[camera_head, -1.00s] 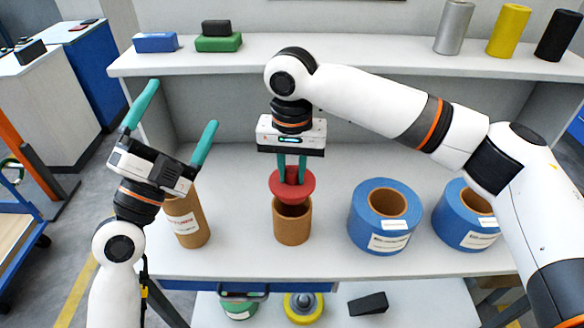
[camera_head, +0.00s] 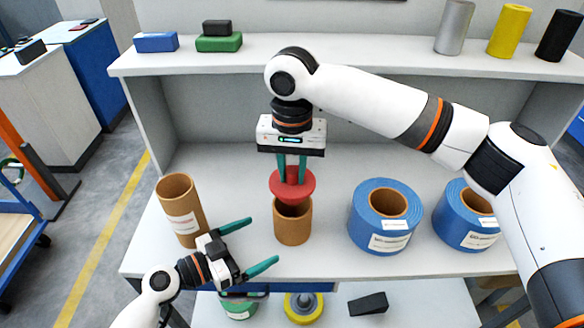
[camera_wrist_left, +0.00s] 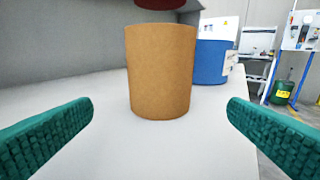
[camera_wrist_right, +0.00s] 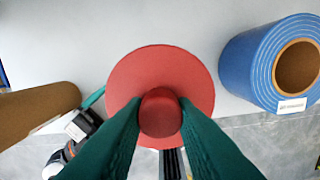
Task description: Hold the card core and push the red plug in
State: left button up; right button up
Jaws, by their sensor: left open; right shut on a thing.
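The card core (camera_head: 293,224) is a short brown tube standing upright on the worktable. It fills the middle of the left wrist view (camera_wrist_left: 160,75). The red plug (camera_head: 292,186) has a wide flange and a knob and is just above the core's top opening. My right gripper (camera_head: 292,172) is shut on the plug's knob from above; in the right wrist view the flange (camera_wrist_right: 120,85) hides the core. My left gripper (camera_head: 262,244) is open and empty, low at the core's front left. Its fingers (camera_wrist_left: 160,135) point toward the core, one to each side, without touching it.
A taller brown tube (camera_head: 181,222) with a label stands left of the core. Two blue rolls, a nearer one (camera_head: 366,222) and another (camera_head: 446,222), stand to the right. A shelf (camera_head: 340,55) runs across the back above the table. The table's front edge lies below the core.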

aim_at(288, 226)
pick_arm(q)
jog(key=x, duration=0.9)
jog(key=shift+w, duration=0.1)
jog(key=c, duration=0.7)
dwell(0.7)
